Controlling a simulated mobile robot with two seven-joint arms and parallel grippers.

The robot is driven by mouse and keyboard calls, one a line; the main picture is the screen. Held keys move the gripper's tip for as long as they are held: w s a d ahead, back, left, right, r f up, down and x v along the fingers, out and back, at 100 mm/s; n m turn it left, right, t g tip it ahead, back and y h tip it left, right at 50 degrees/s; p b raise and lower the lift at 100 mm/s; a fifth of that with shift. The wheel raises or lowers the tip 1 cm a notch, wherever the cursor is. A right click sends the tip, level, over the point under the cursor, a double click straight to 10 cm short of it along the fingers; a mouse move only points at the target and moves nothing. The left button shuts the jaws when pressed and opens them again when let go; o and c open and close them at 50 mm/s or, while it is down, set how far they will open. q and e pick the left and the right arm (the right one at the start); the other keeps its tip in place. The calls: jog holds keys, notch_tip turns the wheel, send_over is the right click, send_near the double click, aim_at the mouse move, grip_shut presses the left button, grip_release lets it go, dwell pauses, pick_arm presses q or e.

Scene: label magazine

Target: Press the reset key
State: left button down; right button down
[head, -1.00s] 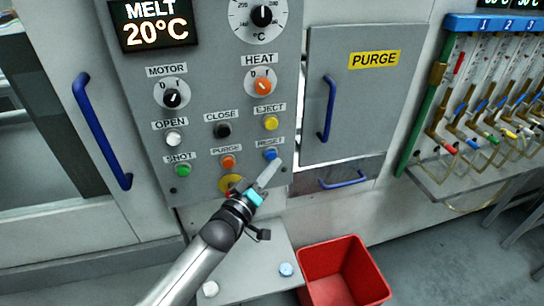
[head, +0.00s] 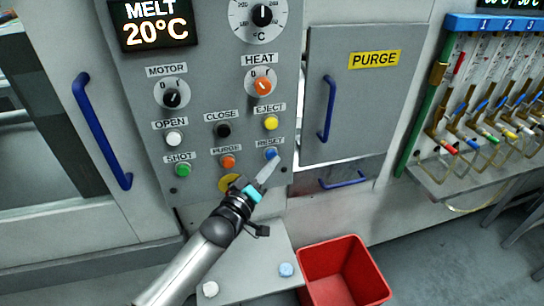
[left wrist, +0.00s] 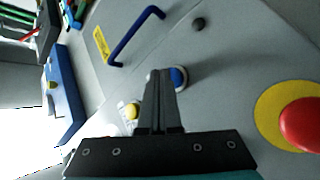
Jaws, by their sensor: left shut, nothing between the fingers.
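The blue reset key (head: 271,154) sits on the grey control panel, just under its RESET label. It also shows in the left wrist view (left wrist: 178,78). My left gripper (head: 272,164) is shut and empty, its fingertips right at the reset key in the head view. In the left wrist view the shut fingers (left wrist: 160,76) overlap the left part of the blue key; I cannot tell whether they touch it. My right gripper is not in view.
The yellow eject key (head: 271,123) is above, the orange purge key (head: 228,161) to the left. A red emergency button (left wrist: 302,124) on a yellow disc is close by. A red bin (head: 343,272) stands below.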

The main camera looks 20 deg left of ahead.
pick_arm(q)
jog(key=shift+w+a, duration=0.25)
jog(key=shift+w, duration=0.1)
dwell(0.7)
jog(key=shift+s+d, duration=0.1)
jog(key=shift+s, duration=0.05)
dwell(0.3)
jog(key=shift+s+d+p, duration=0.4)
jog(key=shift+s+p, duration=0.05)
jog(key=shift+s, duration=0.15)
jog(key=s+d+p, duration=0.1)
jog(key=s, duration=0.1)
jog(key=s+d+p, duration=0.1)
jog(key=s, duration=0.1)
jog(key=shift+d+p, duration=0.3)
jog(key=shift+d, duration=0.1)
dwell(0.5)
